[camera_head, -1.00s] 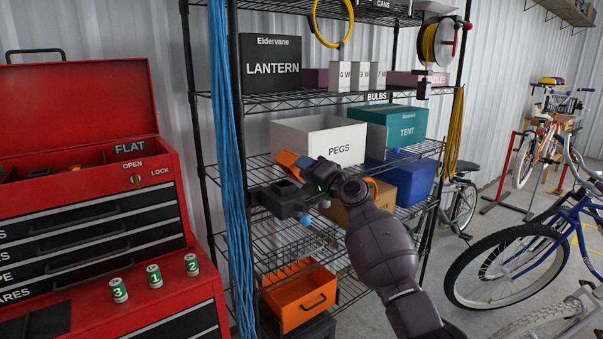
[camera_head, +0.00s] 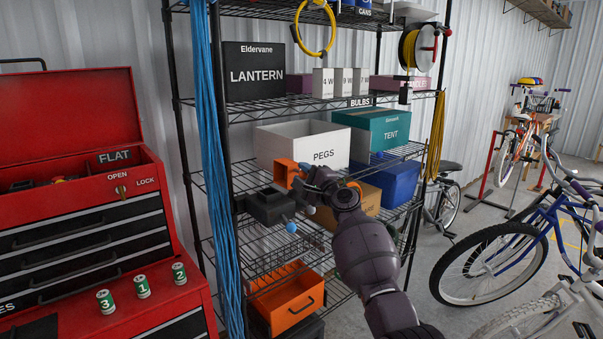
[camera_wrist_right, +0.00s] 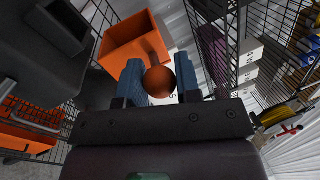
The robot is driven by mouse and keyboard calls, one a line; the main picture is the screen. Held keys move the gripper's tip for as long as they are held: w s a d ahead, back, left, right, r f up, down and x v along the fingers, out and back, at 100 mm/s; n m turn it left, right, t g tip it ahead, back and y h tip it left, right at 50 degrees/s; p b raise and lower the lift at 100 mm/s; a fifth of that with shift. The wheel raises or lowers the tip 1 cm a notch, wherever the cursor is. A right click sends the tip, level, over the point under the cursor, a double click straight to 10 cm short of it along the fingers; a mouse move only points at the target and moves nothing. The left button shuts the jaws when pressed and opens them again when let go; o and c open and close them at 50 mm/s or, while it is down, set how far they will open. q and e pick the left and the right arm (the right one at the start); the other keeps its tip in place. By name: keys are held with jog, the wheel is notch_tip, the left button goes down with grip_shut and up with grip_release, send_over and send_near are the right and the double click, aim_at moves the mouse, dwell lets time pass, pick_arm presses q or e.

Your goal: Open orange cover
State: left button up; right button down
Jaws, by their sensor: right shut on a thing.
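The orange cover (camera_head: 284,174) is a small hollow orange box shape at the middle shelf, up and to the right of a dark grey unit (camera_head: 268,206). In the wrist view the cover (camera_wrist_right: 128,42) shows its open hollow side, with a stem ending in a round orange knob (camera_wrist_right: 159,81). My right gripper (camera_head: 305,178) is at the cover's right side. In the wrist view its fingers (camera_wrist_right: 160,84) are shut on the knob, one on each side. The dark grey unit, with a square opening, fills the wrist view's upper left. My left gripper is not in view.
A wire rack holds a white PEGS box (camera_head: 300,142), a teal TENT box (camera_head: 385,130) and a blue bin (camera_head: 392,182) close behind my arm. A red tool chest (camera_head: 75,215) stands left; bicycles (camera_head: 500,250) stand right.

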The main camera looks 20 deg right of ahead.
jog(key=shift+d+f, duration=0.1)
dwell(0.4)
jog(key=c, duration=0.8)
grip_release()
jog(key=v, duration=1)
jog(key=shift+s+d+f+p, duration=0.1)
jog(key=shift+s+f+p, duration=0.05)
jog(key=shift+s+p, duration=0.2)
